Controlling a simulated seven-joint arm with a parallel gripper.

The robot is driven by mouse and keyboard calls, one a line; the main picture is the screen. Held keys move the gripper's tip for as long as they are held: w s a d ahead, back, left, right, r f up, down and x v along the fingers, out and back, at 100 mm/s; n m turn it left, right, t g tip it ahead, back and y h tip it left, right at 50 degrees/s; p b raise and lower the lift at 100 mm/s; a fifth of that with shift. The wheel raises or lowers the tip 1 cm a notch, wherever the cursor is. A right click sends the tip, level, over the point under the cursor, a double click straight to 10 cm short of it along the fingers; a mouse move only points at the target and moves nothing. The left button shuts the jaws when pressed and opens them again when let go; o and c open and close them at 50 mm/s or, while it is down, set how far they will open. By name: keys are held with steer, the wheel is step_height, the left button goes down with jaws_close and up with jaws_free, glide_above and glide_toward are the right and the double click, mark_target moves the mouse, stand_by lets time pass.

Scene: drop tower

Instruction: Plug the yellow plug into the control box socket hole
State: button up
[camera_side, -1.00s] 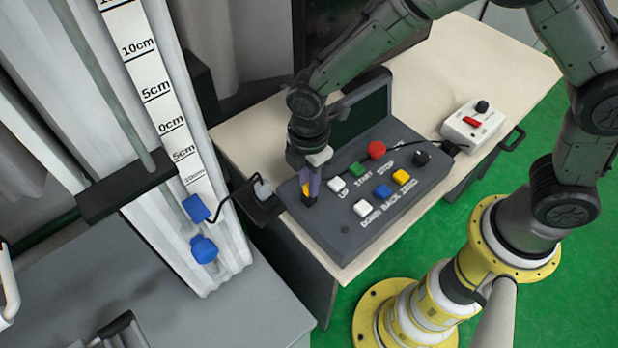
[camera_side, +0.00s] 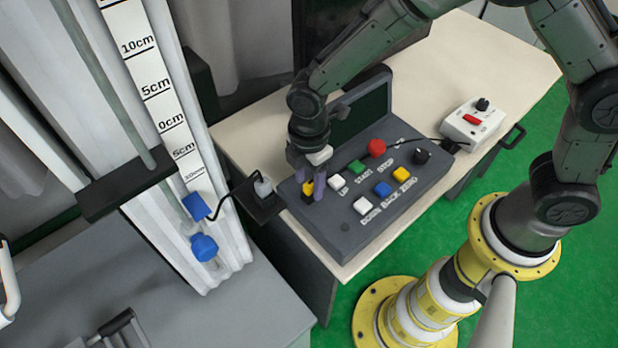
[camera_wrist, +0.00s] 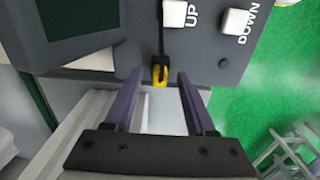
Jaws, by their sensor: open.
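The yellow plug (camera_side: 308,188) stands at the left end of the dark grey control box (camera_side: 345,228). In the wrist view the yellow plug (camera_wrist: 160,75) shows at the box's edge, with a dark strip running from it toward the UP button. My gripper (camera_side: 310,185) is open around the plug, its purple fingers apart on either side. In the wrist view my gripper (camera_wrist: 158,78) shows gaps between both fingers and the plug. The socket hole is not visible, so I cannot tell how deep the plug sits.
The box carries several coloured buttons, including a red one (camera_side: 377,148), and a raised screen (camera_side: 362,118) behind my gripper. A small white control unit (camera_side: 472,124) sits to the right on the table. A ruled tower (camera_side: 165,110) and a grey plug with black cable (camera_side: 263,187) are left.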

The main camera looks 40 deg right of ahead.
steer(key=shift+r, duration=0.1)
step_height(320, 180, up, 14)
stand_by(0.5)
steer(key=s+d+r+m+t, duration=0.4)
steer(key=d+r+m, duration=0.1)
steer(key=d+r, duration=0.8)
steer(key=s+d+f+m, duration=0.2)
steer(key=s+d+m, duration=0.2)
steer(key=s+m, duration=0.2)
steer(key=s+d+f+m+t, duration=0.1)
steer(key=s+d+f+m, duration=0.1)
steer(key=s+d+m, duration=0.2)
steer(key=s+m, duration=0.3)
steer(key=shift+s+f+t, duration=0.3)
